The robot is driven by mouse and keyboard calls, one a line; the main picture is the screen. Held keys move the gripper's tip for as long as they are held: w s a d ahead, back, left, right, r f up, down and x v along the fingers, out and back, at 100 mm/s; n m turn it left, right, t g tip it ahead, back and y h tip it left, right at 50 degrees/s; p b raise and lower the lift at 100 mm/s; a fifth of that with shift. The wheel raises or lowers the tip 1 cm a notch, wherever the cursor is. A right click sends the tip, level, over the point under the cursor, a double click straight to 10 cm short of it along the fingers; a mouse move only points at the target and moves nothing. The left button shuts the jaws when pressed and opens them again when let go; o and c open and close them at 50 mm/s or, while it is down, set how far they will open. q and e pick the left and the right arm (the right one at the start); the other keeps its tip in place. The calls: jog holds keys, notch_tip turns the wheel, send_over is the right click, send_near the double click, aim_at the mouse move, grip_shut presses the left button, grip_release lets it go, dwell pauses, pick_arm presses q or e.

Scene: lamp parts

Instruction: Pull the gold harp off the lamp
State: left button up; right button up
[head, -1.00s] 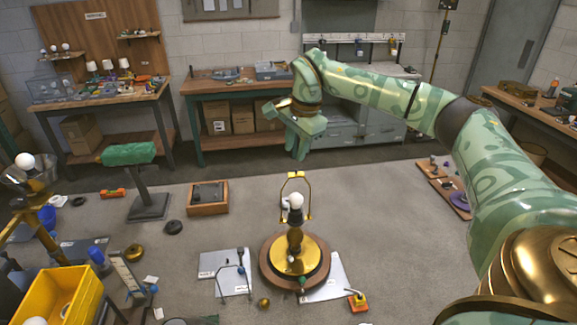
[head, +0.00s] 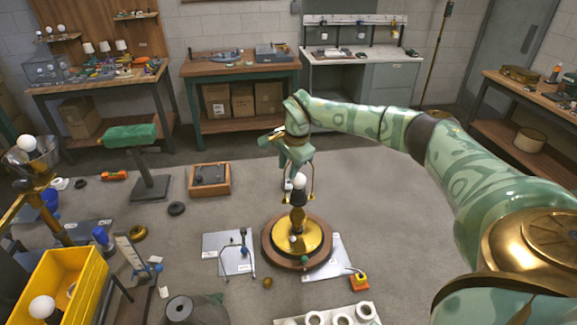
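The lamp stands upright on the grey table, with a round wooden base (head: 268,255), a gold plate (head: 309,237), a dark stem and a white bulb (head: 299,183). The thin gold harp (head: 313,188) is around the bulb; its right side shows, while its top and much of its left side are hidden behind my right gripper. My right gripper (head: 290,172) points down at the top of the harp, above the bulb. Its fingers overlap the harp in the picture; I cannot tell whether they touch it or are shut on it.
A wooden tray (head: 194,181) and a green padded stand (head: 131,136) are to the left of the lamp. A yellow bin (head: 80,270) is at front left. A white holder with rings (head: 365,309) is in front.

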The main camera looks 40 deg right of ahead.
grip_shut()
jog(key=shift+r, duration=0.1)
jog(key=shift+r+p, duration=0.75)
jog(key=shift+p, duration=0.2)
dwell(0.4)
jog(key=shift+s+a+t+h+p, duration=0.3)
jog(key=shift+s+a+p, duration=0.05)
jog(key=shift+p, duration=0.4)
jog(key=shift+s+a+t+h+p, duration=0.3)
jog(key=shift+s+a+p, duration=0.15)
jog(key=shift+p, duration=0.1)
jog(key=shift+w+d+b, duration=0.45)
jog(key=shift+w+d, duration=0.35)
jog(key=shift+w, duration=0.25)
dwell(0.3)
